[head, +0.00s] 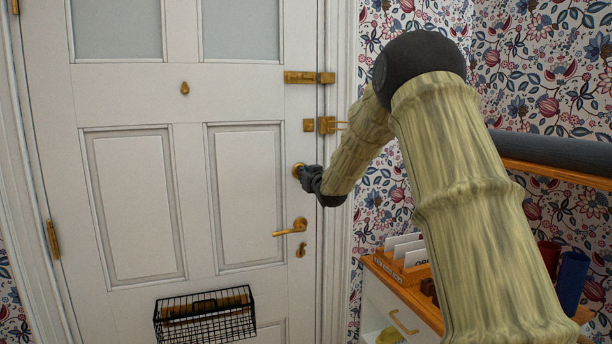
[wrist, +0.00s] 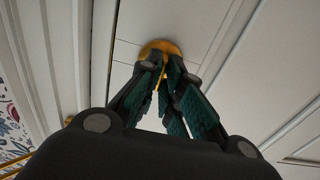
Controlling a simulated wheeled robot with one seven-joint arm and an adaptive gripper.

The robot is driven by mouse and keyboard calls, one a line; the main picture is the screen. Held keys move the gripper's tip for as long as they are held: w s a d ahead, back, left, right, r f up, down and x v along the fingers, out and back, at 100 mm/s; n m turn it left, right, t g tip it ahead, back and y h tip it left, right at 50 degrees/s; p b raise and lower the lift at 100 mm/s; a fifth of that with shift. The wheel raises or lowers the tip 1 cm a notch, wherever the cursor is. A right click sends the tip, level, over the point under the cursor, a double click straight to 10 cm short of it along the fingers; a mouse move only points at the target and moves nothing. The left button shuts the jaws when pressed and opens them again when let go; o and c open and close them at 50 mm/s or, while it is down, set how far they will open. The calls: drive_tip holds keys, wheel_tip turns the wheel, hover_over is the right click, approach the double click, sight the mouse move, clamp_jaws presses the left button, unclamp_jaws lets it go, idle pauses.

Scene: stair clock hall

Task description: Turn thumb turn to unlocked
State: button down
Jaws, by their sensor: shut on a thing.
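The thumb turn (head: 297,170) is a small brass fitting on the right side of the white door, above the lever handle. In the wrist view its round brass plate (wrist: 160,47) shows just beyond my fingertips. My gripper (head: 306,175) is at the thumb turn, with its fingers pointing at the door. In the wrist view my gripper (wrist: 163,68) has its fingertips close together at the plate, shut on the thumb turn. The fingers hide most of the turn piece, so I cannot tell its angle.
A brass lever handle (head: 291,229) sits below, with a keyhole plate (head: 301,250) under it. A brass bolt (head: 308,77) and a chain fitting (head: 326,125) are above. A wire basket (head: 206,315) hangs low on the door. A cabinet with a letter rack (head: 402,268) stands at right.

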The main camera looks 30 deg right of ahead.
drive_tip(key=shift+d+r, duration=0.1)
drive_tip(key=shift+r, duration=0.05)
drive_tip(key=c, duration=1.6)
unclamp_jaws()
drive_tip(key=shift+s, duration=0.1)
drive_tip(key=v, duration=1.2)
